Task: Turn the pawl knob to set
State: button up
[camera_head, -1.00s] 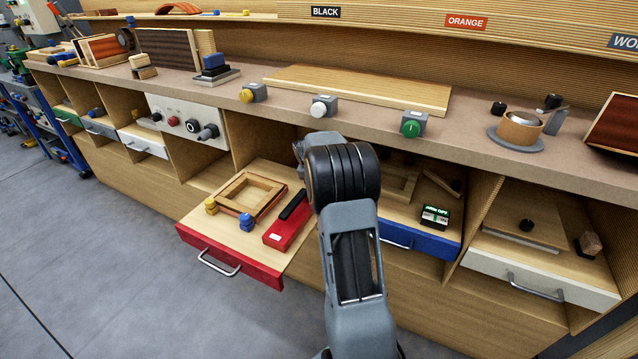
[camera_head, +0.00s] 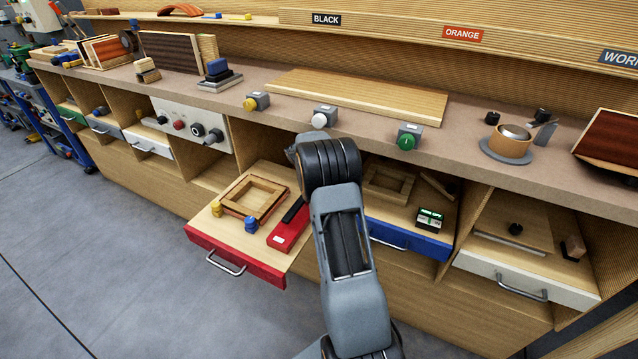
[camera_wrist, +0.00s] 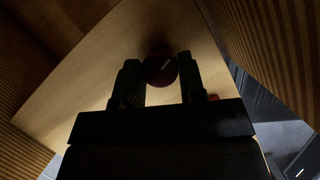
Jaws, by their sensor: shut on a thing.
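Whether this knob is the pawl knob cannot be read from any label.
The red drawer (camera_head: 235,258) stands pulled out left of my arm, holding a wooden frame (camera_head: 255,196) and a red block (camera_head: 287,236). The blue drawer (camera_head: 405,238) is at the right. Ribbed walls (camera_wrist: 270,45) close in around my gripper. Yellow, white and green buttons (camera_head: 409,137) line the bench.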

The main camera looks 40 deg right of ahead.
dwell(0.4)
jog(key=o, duration=0.9)
jog(key=shift+f, duration=0.1)
